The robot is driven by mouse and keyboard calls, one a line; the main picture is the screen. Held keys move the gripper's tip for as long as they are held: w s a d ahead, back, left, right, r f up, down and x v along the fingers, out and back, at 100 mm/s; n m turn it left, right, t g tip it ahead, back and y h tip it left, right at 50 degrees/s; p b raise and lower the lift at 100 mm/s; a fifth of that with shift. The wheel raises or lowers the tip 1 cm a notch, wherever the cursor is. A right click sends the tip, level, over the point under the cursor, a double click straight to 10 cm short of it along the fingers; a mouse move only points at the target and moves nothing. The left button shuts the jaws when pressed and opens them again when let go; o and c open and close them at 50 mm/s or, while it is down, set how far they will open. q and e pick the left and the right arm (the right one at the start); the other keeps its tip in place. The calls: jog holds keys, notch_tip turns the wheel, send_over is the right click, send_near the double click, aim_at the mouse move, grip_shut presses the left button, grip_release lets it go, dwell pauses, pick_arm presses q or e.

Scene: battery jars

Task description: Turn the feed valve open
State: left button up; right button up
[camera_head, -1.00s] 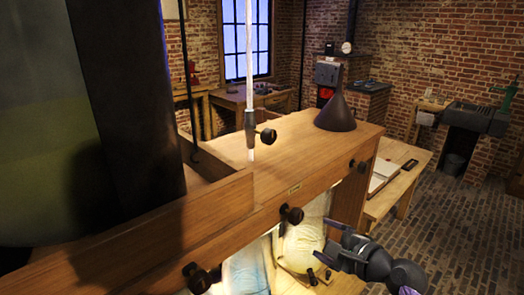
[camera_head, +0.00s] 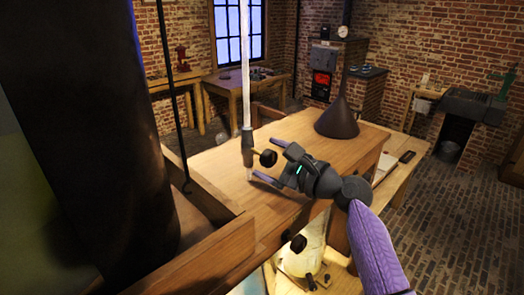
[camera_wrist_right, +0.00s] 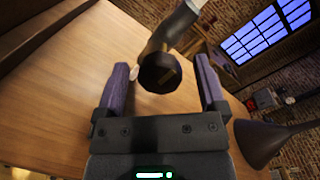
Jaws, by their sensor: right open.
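The feed valve (camera_head: 247,149) is a dark fitting on an upright pale tube, with a round black knob (camera_head: 268,158) facing right. In the wrist view (camera_wrist_right: 161,64) the knob appears between the fingertips with a visible gap on each side. I cannot tell how deep it sits between them. My left gripper is not in view.
The valve stands above a wooden cabinet top (camera_head: 222,166). A dark funnel-shaped cone (camera_head: 337,120) stands on it to the right. A large dark cylinder (camera_head: 90,120) blocks the left side.

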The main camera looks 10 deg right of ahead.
jog(key=shift+x, duration=1.05)
grip_shut()
